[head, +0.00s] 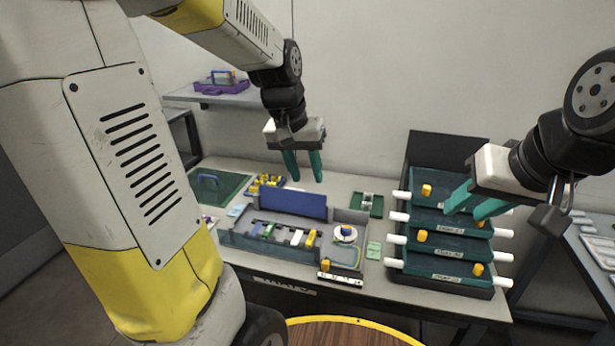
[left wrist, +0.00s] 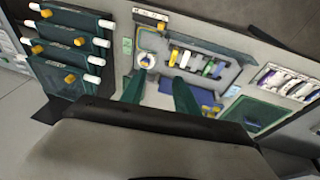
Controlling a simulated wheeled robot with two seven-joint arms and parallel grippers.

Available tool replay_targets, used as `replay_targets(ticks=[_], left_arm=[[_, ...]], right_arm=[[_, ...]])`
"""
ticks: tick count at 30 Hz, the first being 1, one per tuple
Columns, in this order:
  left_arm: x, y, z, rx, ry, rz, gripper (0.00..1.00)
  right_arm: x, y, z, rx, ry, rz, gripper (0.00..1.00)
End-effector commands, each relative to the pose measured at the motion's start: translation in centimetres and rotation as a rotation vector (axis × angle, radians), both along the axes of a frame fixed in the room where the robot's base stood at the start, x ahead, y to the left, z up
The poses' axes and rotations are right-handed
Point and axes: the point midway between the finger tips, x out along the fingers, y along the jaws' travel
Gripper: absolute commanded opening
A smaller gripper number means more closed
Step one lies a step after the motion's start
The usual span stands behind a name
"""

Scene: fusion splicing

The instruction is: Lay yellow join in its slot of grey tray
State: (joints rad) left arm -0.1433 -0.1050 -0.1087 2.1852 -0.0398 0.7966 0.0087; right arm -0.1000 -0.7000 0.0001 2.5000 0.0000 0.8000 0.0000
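The grey tray (head: 270,256) stands on the bench with a blue upright panel (head: 292,203) at its back. A yellow piece (head: 311,238), which looks like the yellow join, is at the right end of a row of coloured pieces in the tray; it also shows in the left wrist view (left wrist: 174,57). I cannot tell how it is seated. My left gripper (head: 303,168) is open and empty above and behind the tray; its fingers stand apart in the left wrist view (left wrist: 160,92). My right gripper (head: 474,204) is open, with its fingers in front of the drawer rack.
The rack (head: 445,280) of teal drawers with white handles and orange knobs stands at the right. A white reel (head: 345,234) sits at the tray's right end. A small green tray (head: 366,204), a yellow-and-blue holder (head: 265,183) and a dark green mat (head: 215,186) lie behind.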

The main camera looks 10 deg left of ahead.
Motion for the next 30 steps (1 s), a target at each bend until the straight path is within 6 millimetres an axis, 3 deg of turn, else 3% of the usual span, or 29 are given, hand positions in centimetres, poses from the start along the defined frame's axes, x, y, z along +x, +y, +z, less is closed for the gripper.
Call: replay_targets(ticks=[1, 4, 9, 12, 17, 30], left_arm=[[-2.0, -0.1, 1.7, -0.012, -0.046, -0.002, 0.37], [-5.7, -0.4, 3.6, -0.029, -0.119, -0.006, 0.37], [-10.6, -0.8, 5.2, -0.041, -0.219, -0.010, 0.37], [-12.4, -0.9, 5.4, -0.042, -0.256, -0.011, 0.37], [-13.5, -1.0, 5.4, -0.040, -0.280, -0.012, 0.37], [-13.5, -1.0, 5.4, -0.041, -0.281, -0.013, 0.37]], right_arm=[[0.0, 0.0, 0.0, 0.000, 0.000, 0.000, 0.36], [0.0, 0.0, 0.0, 0.000, 0.000, 0.000, 0.36], [0.0, 0.0, 0.0, 0.000, 0.000, 0.000, 0.36], [0.0, 0.0, 0.0, 0.000, 0.000, 0.000, 0.36], [0.0, 0.0, 0.0, 0.000, 0.000, 0.000, 0.36], [0.0, 0.0, 0.0, 0.000, 0.000, 0.000, 0.36]])
